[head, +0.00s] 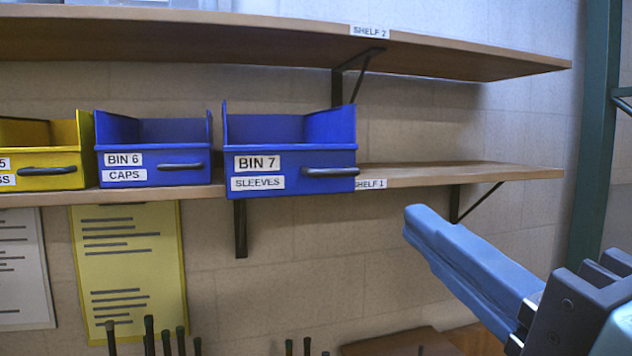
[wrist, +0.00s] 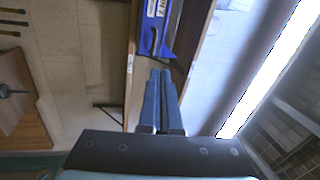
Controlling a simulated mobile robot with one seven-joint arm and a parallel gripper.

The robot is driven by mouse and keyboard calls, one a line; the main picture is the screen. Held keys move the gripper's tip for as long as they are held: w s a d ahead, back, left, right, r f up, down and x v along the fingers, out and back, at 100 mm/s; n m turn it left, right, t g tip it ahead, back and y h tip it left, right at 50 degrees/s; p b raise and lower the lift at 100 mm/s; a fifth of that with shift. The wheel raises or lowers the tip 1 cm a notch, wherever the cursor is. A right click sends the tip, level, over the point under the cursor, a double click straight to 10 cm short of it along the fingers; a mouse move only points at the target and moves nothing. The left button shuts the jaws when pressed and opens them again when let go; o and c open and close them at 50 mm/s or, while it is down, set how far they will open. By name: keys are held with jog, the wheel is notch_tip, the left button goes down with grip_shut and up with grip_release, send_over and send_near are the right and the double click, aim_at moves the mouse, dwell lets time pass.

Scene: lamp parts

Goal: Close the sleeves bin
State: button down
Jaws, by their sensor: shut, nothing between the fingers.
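The sleeves bin (head: 290,165) is the blue bin labelled BIN 7 SLEEVES, on the lower shelf (head: 450,174). Its top is open, and its front juts forward past the shelf edge, farther out than the bin beside it. A dark handle (head: 331,172) is on the right of its front. My gripper (head: 420,222) is shut and empty, below and to the right of the bin, apart from it in the head view. In the wrist view, a blue bin (wrist: 148,38) lies beyond my shut fingertips (wrist: 160,74); the gap between them is hard to judge.
The blue caps bin (head: 125,165) stands left of the sleeves bin, with a yellow bin (head: 60,155) farther left. An upper shelf (head: 250,43) runs overhead. The lower shelf is bare right of the sleeves bin. A green post (head: 592,140) stands at the right.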

jog(key=m, duration=0.1)
jog(key=p, duration=1.1)
send_near(338, 174)
jog(key=shift+g, duration=0.3)
jog(key=x, duration=0.6)
jog(key=shift+w+r, duration=0.1)
jog(key=shift+r, duration=0.3)
jog(key=shift+w+f, duration=0.1)
jog(key=shift+w, duration=0.15)
